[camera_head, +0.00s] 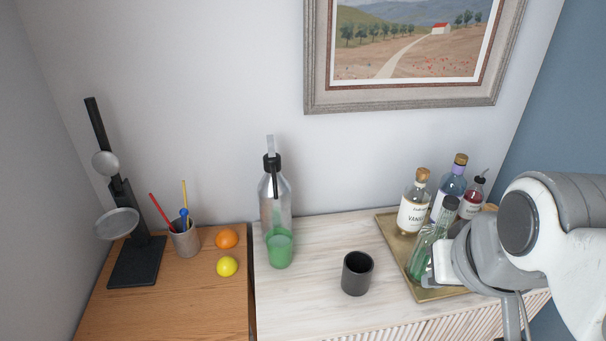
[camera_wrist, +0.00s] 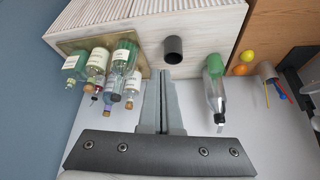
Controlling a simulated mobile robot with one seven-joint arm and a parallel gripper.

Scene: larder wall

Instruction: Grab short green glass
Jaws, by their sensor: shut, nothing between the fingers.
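The short green glass (camera_head: 279,252) is translucent and stands upright on the whitish cabinet top, just in front of a silver bottle (camera_head: 274,203). In the wrist view the green glass (camera_wrist: 213,67) appears right of centre, overlapping the silver bottle (camera_wrist: 216,97). My gripper (camera_wrist: 162,76) is shut with nothing between its fingers. In the wrist view it points toward the cabinet, left of the glass and apart from it. In the head view my arm enters from the right, and the fingers cannot be made out.
A dark cup (camera_head: 357,273) stands right of the glass. A gold tray (camera_head: 391,231) with several bottles is further right, partly behind my arm. An orange (camera_head: 227,238), a lemon (camera_head: 227,266), a utensil cup (camera_head: 185,240) and a black stand (camera_head: 137,262) occupy the wooden top.

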